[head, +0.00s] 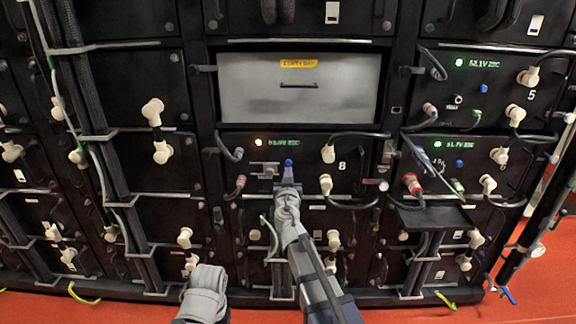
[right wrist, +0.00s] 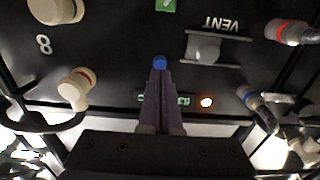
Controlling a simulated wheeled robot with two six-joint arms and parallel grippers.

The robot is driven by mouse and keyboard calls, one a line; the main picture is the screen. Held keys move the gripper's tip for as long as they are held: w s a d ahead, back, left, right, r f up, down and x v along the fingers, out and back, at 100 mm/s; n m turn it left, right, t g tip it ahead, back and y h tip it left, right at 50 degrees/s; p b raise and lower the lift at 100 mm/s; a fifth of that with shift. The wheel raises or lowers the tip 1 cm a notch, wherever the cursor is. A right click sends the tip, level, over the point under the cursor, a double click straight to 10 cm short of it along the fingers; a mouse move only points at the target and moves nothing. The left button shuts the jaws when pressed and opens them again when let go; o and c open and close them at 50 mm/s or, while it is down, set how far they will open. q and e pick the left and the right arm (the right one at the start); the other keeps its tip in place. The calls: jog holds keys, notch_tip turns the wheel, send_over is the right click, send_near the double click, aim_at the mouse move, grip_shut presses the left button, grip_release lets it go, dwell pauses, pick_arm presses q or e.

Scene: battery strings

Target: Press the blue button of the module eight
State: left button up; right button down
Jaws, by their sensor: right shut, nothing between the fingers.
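Module eight, a black panel (head: 312,148) marked with a white 8, sits below a grey blank panel in the head view. Its small blue button (head: 288,162) is just above my right gripper (head: 288,183). In the right wrist view, the picture is upside down. The blue button (right wrist: 159,62) shows right at the tips of my right gripper (right wrist: 159,74), whose fingers are together and empty. I cannot tell whether they touch the button. Only a grey link of my left arm shows at the bottom of the head view; its gripper is out of sight.
An orange light (right wrist: 206,102) and a VENT part (right wrist: 205,48) are beside the button. Cream connectors (head: 328,153) and a red-ringed plug (right wrist: 290,32) stick out nearby. The grey panel (head: 297,100) has a yellow label. A small shelf (head: 432,217) juts out at right.

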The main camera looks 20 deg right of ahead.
jog(key=shift+w+d, duration=0.15)
jog(key=shift+w, duration=0.3)
jog(key=shift+x, duration=1.35)
jog(key=shift+s, duration=0.15)
send_near(289, 164)
jog(key=shift+s+r, duration=0.1)
jog(key=shift+s, duration=0.05)
dwell(1.0)
